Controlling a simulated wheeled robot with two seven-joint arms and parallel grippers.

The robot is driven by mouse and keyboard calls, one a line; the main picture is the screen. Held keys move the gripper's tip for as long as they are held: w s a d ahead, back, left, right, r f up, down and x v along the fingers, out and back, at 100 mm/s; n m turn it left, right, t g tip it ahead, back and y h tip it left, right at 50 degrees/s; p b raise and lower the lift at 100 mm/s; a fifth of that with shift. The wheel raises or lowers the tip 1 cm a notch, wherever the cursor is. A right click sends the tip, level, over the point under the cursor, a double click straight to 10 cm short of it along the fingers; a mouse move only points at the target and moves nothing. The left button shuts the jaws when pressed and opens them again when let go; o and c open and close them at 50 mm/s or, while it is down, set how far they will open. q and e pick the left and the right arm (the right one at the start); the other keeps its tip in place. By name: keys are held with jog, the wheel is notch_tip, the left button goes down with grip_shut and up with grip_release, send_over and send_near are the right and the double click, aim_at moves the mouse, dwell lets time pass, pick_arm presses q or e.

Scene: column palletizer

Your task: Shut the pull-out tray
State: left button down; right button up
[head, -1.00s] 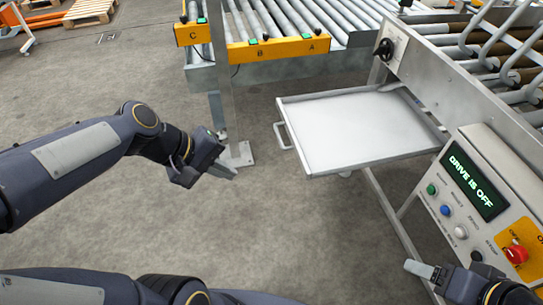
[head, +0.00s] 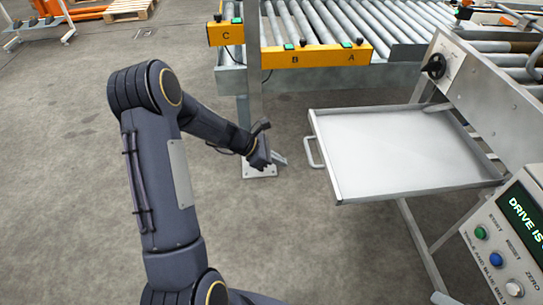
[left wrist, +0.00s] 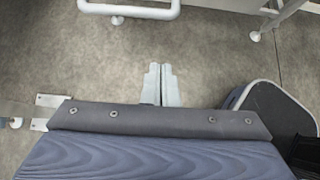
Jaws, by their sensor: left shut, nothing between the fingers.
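The pull-out tray (head: 400,150) is a flat, pale metal tray that sticks out to the left from under the conveyor machine on the right. Its bar handle (head: 312,152) is on its left edge. My left gripper (head: 280,160) is shut and empty, a short way left of the handle and apart from it. In the left wrist view the shut fingers (left wrist: 160,85) point toward the handle (left wrist: 130,10), which shows at the top edge with a gap of floor between. My right gripper is out of view.
A control panel (head: 510,240) with coloured buttons stands at the lower right. A post with a floor plate (head: 258,172) is just behind my left gripper. An orange-fronted roller conveyor (head: 315,55) lies behind.

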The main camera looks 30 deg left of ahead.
pick_arm(q)
jog(key=w+d+f, duration=0.1)
jog(key=w+d, duration=0.3)
jog(key=d, duration=0.1)
jog(key=shift+d+f, duration=0.3)
jog(key=shift+f, duration=0.1)
jog(key=shift+d, duration=0.1)
